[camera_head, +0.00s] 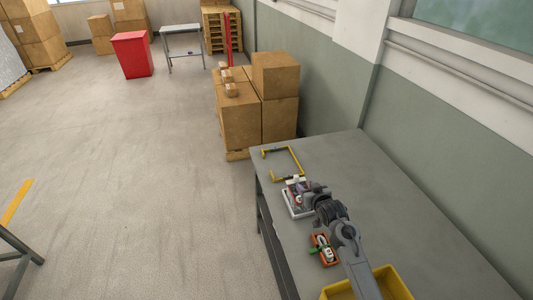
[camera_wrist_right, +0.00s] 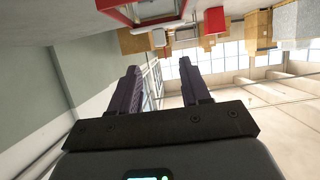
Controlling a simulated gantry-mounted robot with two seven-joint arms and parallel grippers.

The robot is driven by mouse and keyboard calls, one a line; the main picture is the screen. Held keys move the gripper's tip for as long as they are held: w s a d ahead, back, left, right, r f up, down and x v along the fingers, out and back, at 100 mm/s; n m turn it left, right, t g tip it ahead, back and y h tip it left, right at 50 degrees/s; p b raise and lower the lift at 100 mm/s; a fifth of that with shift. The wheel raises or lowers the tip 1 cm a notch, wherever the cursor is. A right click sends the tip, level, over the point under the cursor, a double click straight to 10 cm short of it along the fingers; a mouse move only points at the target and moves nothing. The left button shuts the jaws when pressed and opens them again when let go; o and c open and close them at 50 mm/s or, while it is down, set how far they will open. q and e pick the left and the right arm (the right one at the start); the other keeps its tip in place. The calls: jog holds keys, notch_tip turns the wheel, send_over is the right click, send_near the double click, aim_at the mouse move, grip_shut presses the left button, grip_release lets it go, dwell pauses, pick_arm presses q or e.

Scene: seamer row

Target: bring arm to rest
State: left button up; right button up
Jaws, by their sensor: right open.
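My right gripper (camera_head: 298,190) reaches in over the grey bench (camera_head: 355,180) from the front, above or beside a small white tray (camera_head: 296,210). In the right wrist view its two dark fingers (camera_wrist_right: 160,70) stand apart, with nothing held between them. The gripper partly hides a red and white item at the tray. I cannot tell from the head view whether the gripper touches it. My left gripper is not in view.
A yellow frame-like handle (camera_head: 297,165) lies behind the gripper. An orange item with green and white parts (camera_head: 323,250) lies beside my right arm. A yellow bin (camera_head: 395,283) is at the front. Cardboard boxes (camera_head: 275,75) stand beyond the bench; its right side is clear.

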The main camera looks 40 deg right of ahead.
jog(key=s+a+f+n+g+y, duration=0.2)
jog(key=s+a+f+g, duration=0.1)
jog(key=s+a, duration=0.6)
jog(key=s+a+f+n+g+y, duration=0.1)
jog(key=s+a+f+n+g, duration=0.1)
jog(key=s+a, duration=0.75)
jog(key=s+a+r+n+g+y, duration=0.2)
jog(key=s+a+g, duration=0.2)
jog(key=s+a, duration=0.85)
notch_tip(320, 180, up, 24)
jog(key=s+p, duration=0.1)
jog(key=p, duration=2.3)
jog(key=shift+d+r, duration=0.15)
jog(key=shift+r, duration=0.1)
